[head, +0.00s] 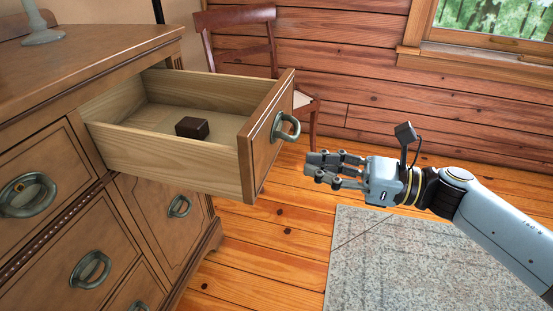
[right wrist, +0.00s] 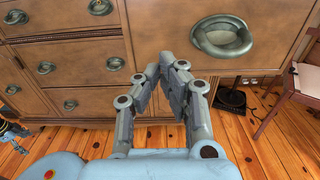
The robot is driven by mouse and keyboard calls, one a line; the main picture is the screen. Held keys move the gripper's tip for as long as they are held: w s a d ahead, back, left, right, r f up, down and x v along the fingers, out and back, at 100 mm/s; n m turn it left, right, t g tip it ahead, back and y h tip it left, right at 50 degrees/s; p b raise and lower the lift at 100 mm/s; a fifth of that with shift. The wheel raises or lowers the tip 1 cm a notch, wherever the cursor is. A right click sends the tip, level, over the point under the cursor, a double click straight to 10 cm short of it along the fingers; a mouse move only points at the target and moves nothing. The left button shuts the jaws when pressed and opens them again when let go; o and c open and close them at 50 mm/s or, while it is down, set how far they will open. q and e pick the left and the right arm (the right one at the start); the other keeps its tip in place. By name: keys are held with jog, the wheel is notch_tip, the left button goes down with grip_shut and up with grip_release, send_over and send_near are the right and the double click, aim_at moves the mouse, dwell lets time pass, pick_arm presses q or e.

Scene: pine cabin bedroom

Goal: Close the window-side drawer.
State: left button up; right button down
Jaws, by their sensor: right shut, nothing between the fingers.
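The window-side drawer (head: 262,140) is pulled well out of the wooden dresser (head: 60,75) in the head view, on the side toward the window. A small dark brown block (head: 192,128) lies inside it. Its front carries a grey-green ring handle (head: 286,127). In the right wrist view, the drawer front (right wrist: 275,30) and its handle (right wrist: 222,36) are at the upper right. My right gripper (head: 318,170) is shut and empty, to the right of and a little below the handle, apart from the drawer front. It also shows in the right wrist view (right wrist: 165,62).
A wooden chair (head: 238,20) stands behind the drawer by the log wall. A grey rug (head: 400,265) lies on the plank floor below my right arm. The window (head: 490,20) is at the upper right. Other dresser drawers, such as one at lower left (head: 70,245), are shut.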

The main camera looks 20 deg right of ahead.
aim_at(262, 159)
jog(key=x, duration=0.7)
jog(key=shift+w+a, duration=0.1)
jog(key=shift+a, duration=0.05)
pick_arm(q)
jog(key=shift+s+r, duration=0.25)
jog(key=shift+s, duration=0.1)
